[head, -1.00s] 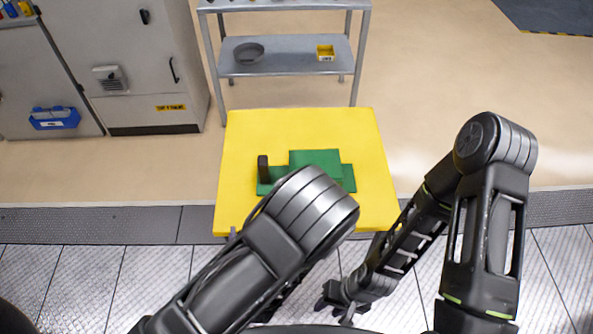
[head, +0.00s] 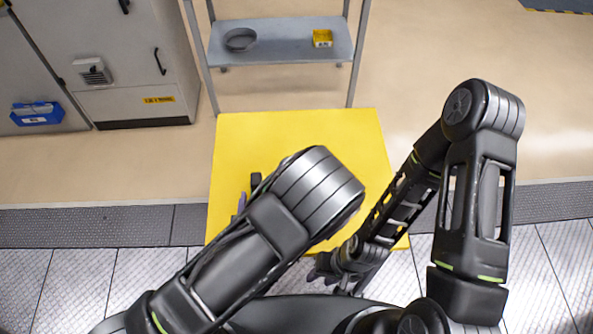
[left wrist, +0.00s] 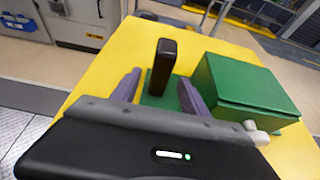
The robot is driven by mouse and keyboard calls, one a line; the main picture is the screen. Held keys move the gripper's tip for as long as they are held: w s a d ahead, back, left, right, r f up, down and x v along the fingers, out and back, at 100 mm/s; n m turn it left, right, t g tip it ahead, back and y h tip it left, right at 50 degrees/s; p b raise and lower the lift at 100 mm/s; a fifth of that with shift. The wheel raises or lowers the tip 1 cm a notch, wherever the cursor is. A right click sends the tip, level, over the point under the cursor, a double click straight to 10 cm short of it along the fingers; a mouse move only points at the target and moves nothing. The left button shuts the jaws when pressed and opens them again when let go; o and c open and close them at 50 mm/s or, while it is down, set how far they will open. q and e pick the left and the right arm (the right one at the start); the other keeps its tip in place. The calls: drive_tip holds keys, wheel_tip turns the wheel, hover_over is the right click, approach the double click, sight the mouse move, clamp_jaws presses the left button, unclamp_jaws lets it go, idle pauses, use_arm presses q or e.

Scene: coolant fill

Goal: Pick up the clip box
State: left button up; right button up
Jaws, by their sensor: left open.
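A dark upright block (left wrist: 163,66) stands on a low green base (left wrist: 160,97) on the yellow table, beside a larger green box (left wrist: 248,86). My left gripper (left wrist: 160,90) is open, its purple fingers apart at either side of the dark block, which is not clamped. In the head view the dark block's top (head: 256,180) shows, but my left arm hides the green parts. A small yellow box (head: 322,38) with an unreadable label sits on the shelf. I cannot tell which is the clip box. My right gripper (head: 326,274) hangs near the table's front edge; its jaws are unclear.
The yellow table (head: 350,150) has clear room at the back and right. Behind it, a metal shelf (head: 285,50) holds a round grey dish (head: 240,39).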

use_arm(q)
drive_tip(key=shift+w, duration=0.2)
drive_tip(key=shift+r, duration=0.1)
drive_tip(key=shift+x, duration=1.25)
drive_tip(key=x, duration=0.5)
drive_tip(key=shift+w+b, duration=0.1)
drive_tip(key=shift+b, duration=0.3)
clamp_jaws()
idle(0.3)
